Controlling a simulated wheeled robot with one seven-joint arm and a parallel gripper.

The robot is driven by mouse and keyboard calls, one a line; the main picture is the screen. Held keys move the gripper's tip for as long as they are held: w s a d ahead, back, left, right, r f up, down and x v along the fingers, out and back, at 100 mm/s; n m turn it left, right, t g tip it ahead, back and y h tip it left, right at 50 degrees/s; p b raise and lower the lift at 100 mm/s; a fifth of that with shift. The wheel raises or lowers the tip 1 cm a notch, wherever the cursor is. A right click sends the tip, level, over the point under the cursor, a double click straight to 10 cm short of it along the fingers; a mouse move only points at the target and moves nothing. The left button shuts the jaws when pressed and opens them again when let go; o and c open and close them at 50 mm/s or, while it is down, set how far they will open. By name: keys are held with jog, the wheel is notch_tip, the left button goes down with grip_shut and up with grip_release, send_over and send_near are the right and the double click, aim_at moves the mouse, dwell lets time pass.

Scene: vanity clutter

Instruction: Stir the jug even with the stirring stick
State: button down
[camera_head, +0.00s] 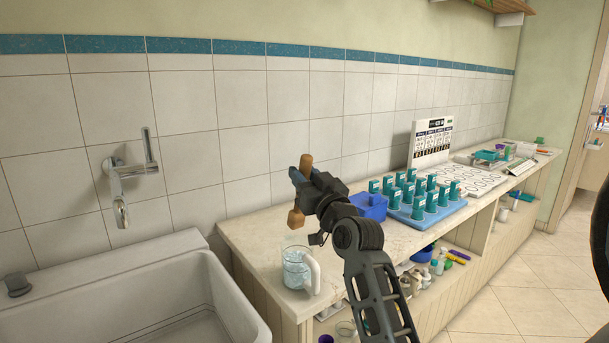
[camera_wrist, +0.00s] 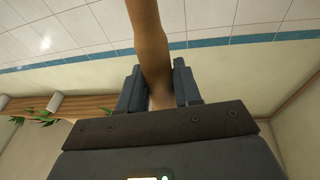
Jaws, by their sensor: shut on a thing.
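A clear jug (camera_head: 296,270) with a white handle stands on the near left end of the counter, with what looks like clear liquid in it. My gripper (camera_head: 297,177) is above and behind the jug in the head view. It is shut on a brown wooden stirring stick (camera_head: 305,162), which stands roughly upright with its ends showing above and below the fingers. In the wrist view the stick (camera_wrist: 149,40) runs between the two dark fingers (camera_wrist: 160,88). The stick's lower end is apart from the jug.
A white sink (camera_head: 190,300) with a wall tap (camera_head: 125,185) lies to the left. A calendar (camera_head: 431,142) stands near the wall. Shelves below hold bottles.

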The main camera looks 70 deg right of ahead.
aim_at(301, 222)
jog(key=shift+f+b, duration=5.95)
jog(key=shift+f, duration=0.75)
